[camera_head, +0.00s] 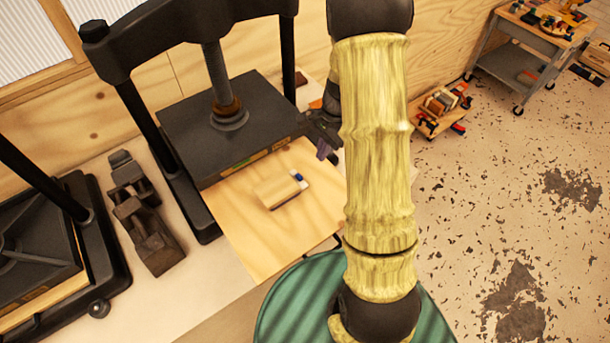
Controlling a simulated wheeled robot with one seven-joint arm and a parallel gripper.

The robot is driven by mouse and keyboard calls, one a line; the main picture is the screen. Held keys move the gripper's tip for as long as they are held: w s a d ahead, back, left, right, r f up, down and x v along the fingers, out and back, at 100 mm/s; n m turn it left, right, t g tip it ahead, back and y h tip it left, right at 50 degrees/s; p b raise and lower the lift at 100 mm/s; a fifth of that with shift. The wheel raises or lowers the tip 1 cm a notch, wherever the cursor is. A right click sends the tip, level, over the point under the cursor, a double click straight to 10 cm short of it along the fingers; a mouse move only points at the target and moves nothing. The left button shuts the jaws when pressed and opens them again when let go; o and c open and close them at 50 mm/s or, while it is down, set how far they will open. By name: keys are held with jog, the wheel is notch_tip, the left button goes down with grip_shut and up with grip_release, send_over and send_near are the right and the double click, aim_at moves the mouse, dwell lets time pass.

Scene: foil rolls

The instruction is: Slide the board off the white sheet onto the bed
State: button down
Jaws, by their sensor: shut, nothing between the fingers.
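A small light-wood board (276,192) lies on a larger pale wooden surface (247,243) that sticks out from under the black press plate. A thin whitish strip (303,184) shows along the board's right side, perhaps the white sheet; most of it is hidden. A small blue item (297,177) sits at the board's far right corner. I cannot tell which surface is the bed. My gripper (324,150) is shut and empty, with dark purple fingertips. In the picture it is up and right of the board, apart from it, and partly hidden by my sleeved arm.
The black screw press (225,120) stands behind, its plate low over the wooden surface. A dark metal tool (145,225) lies to the left, beside a second press (45,260). A floor crate (440,108) and trolley (530,65) are at the right.

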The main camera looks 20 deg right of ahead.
aim_at(302, 186)
jog(key=p+x, duration=0.1)
jog(key=x, duration=0.5)
jog(key=shift+s+a+f+p, duration=0.1)
jog(key=shift+a+f+p, duration=0.05)
jog(key=shift+f+p, duration=0.2)
jog(key=a+p, duration=0.1)
jog(key=s+a+p, duration=0.1)
jog(key=a, duration=0.1)
jog(key=shift+s+a+f, duration=0.1)
jog(key=shift+a+f, duration=0.15)
jog(key=shift+a, duration=0.1)
jog(key=shift+a+f, duration=0.1)
jog(key=shift+f, duration=0.05)
jog(key=shift+a, duration=0.1)
